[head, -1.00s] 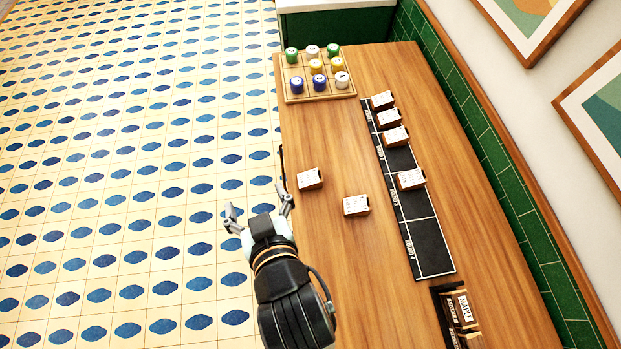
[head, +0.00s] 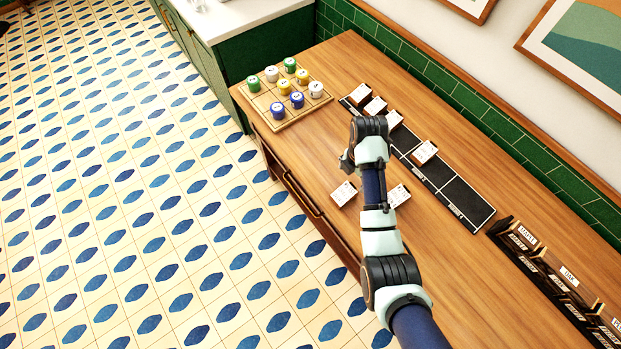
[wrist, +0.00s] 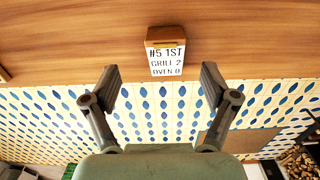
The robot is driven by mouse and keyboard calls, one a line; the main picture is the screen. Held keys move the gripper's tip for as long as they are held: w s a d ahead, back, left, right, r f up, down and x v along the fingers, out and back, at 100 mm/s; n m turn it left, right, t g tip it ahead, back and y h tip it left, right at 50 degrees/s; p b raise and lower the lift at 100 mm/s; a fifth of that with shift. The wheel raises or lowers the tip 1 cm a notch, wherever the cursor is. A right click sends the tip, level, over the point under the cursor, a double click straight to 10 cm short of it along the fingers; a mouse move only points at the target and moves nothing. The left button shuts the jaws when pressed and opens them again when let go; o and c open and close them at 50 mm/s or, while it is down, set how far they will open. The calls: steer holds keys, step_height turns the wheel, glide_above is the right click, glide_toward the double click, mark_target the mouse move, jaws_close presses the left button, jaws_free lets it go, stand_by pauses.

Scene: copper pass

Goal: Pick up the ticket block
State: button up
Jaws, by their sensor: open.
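Two loose white-faced ticket blocks with wooden sides lie on the table in the head view, a left one (head: 344,193) and a right one (head: 398,196), partly behind my arm. My gripper (head: 347,163) is above the table beyond the left block, its fingers mostly hidden there. In the wrist view my gripper (wrist: 160,84) is open and empty, its fingers spread wide. A ticket block (wrist: 166,52) reading "#5 1ST GRILL 2 OVEN 0" shows beyond the fingertips, roughly centred between them and apart from them. I cannot tell for certain which loose block this is.
A black strip (head: 465,201) with marked sections holds several ticket blocks (head: 424,152). A wooden tray (head: 262,105) of coloured pieces stands at the far left. A dark rack (head: 540,260) of labelled pieces is at right. The green tiled wall (head: 480,110) runs behind the table.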

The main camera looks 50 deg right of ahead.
mark_target(352, 186)
steer(key=shift+s+d+f, duration=0.2)
steer(key=shift+s+f, duration=0.05)
steer(key=shift+s, duration=0.1)
steer(key=shift+s+f, duration=0.2)
steer(key=shift+f, duration=0.8)
step_height(352, 186, down, 6)
steer(key=shift+w+r+b, duration=0.15)
steer(key=shift+b, duration=0.5)
steer(key=c, duration=1.3)
step_height(352, 186, up, 20)
steer(key=p, duration=0.8)
steer(key=shift+r, duration=0.1)
